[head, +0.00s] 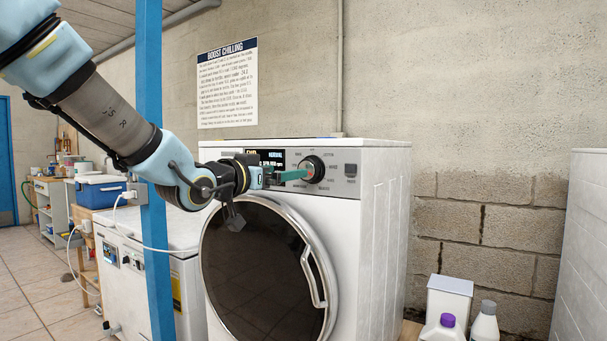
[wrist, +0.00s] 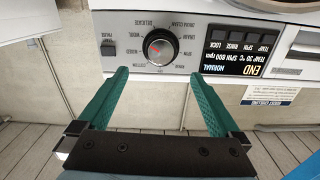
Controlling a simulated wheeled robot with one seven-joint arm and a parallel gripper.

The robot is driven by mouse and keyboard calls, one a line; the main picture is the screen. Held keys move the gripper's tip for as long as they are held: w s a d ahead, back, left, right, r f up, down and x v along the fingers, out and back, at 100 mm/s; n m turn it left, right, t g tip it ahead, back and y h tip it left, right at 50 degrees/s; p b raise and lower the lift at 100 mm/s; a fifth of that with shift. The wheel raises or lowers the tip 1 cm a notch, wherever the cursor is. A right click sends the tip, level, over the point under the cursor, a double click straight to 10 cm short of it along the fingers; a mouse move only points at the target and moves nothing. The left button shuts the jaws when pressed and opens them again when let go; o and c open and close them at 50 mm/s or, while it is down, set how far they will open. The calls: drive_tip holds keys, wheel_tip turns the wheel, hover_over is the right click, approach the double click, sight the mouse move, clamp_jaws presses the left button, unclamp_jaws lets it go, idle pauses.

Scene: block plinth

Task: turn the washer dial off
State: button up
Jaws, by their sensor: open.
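The washer (head: 375,180) is white with a round dark door. Its dial (head: 314,167) is dark with a silver rim, on the upper front panel, ringed by printed labels. My gripper (head: 303,175) has teal fingers pointing at the dial from the left. In the wrist view my gripper (wrist: 157,78) is open, its fingertips on either side below the dial, with nothing between them. Whether a fingertip touches the dial cannot be told.
The lit display (wrist: 235,52) beside the dial reads END and NORMAL. The curved door handle (head: 313,277) juts out below. A blue post (head: 151,120) stands left of the washer. Bottles (head: 485,322) stand low at the right. A second white appliance (head: 150,270) is at the left.

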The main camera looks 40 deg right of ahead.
drive_tip(key=x, duration=0.9)
drive_tip(key=shift+w+d+f, duration=0.1)
drive_tip(key=shift+d, duration=0.05)
drive_tip(key=c, duration=1.3)
drive_tip(key=shift+c, duration=0.2)
